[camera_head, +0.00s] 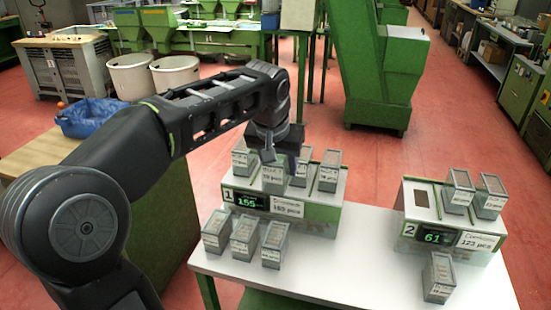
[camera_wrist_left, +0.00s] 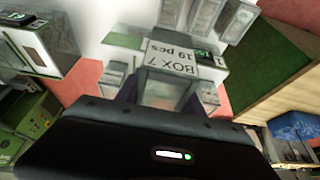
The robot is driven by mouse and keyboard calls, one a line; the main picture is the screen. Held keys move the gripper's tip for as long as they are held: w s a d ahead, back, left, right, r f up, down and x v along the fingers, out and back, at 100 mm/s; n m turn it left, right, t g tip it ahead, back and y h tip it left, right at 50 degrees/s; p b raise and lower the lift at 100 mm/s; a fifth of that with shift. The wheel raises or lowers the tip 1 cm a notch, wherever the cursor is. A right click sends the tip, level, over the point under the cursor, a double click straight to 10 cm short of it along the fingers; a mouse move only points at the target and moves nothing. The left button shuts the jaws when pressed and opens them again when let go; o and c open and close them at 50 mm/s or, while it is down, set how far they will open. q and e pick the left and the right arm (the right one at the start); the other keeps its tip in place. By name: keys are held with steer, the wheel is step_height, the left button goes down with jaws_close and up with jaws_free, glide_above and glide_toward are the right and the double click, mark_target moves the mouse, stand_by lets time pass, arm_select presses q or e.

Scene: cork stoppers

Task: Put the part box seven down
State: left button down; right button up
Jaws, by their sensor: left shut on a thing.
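The part box seven (camera_head: 273,179) is a small grey box with a white label. In the left wrist view its label reads BOX 7, 19 pcs (camera_wrist_left: 171,57). My left gripper (camera_head: 276,150) is shut on it from above, with one finger on either side (camera_wrist_left: 163,97). The box is over the top of station 1 (camera_head: 318,210), between other boxes. I cannot tell whether its bottom touches the station. Station 1 has a display reading 155 and a sign reading 165 pcs. My right gripper is not in view.
Several grey boxes stand on station 1 and three stand before it on the white table (camera_head: 340,270). Station 2 (camera_head: 450,235), at the right, reads 61, with a 123 pcs sign, two boxes on top and an empty slot (camera_head: 421,197). One box (camera_head: 439,277) stands before it.

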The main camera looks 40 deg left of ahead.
mark_target(287, 174)
arm_select(q)
steer(key=f, duration=0.1)
steer(key=w+d+f, duration=0.1)
steer(key=f, duration=0.1)
steer(key=shift+w+d, duration=0.1)
steer(key=shift+w, duration=0.05)
steer(key=d+f+m, duration=0.1)
steer(key=d+f, duration=0.4)
steer(key=w+d+f+m+h, duration=0.1)
steer(key=d+f, duration=0.4)
steer(key=f, duration=0.1)
steer(key=w+d+f+m, duration=0.1)
steer(key=d+f, duration=0.4)
steer(key=f, duration=0.1)
steer(key=shift+w+f+m, duration=0.1)
steer(key=shift+w+m, duration=0.1)
steer(key=shift+m, duration=0.1)
steer(key=shift+a, duration=0.1)
